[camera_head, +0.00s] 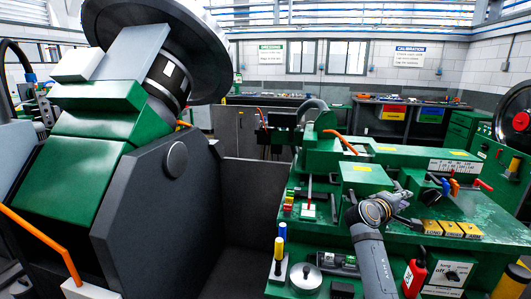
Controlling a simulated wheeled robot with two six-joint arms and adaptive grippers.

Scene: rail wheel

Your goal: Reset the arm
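My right arm (374,262) reaches in from the bottom, right of centre, over the green workbench (340,235). My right gripper (408,206) is at its end, pointing right, above the bench top. Its fingers look spread apart, with nothing seen between them. It is small and partly blends with the bench behind it. My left gripper is not in view.
A large green and dark grey machine (95,150) with a big wheel (205,55) stands at left. The bench holds a red bottle (414,278), a round metal piece (305,277) and coloured-handled tools (455,186).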

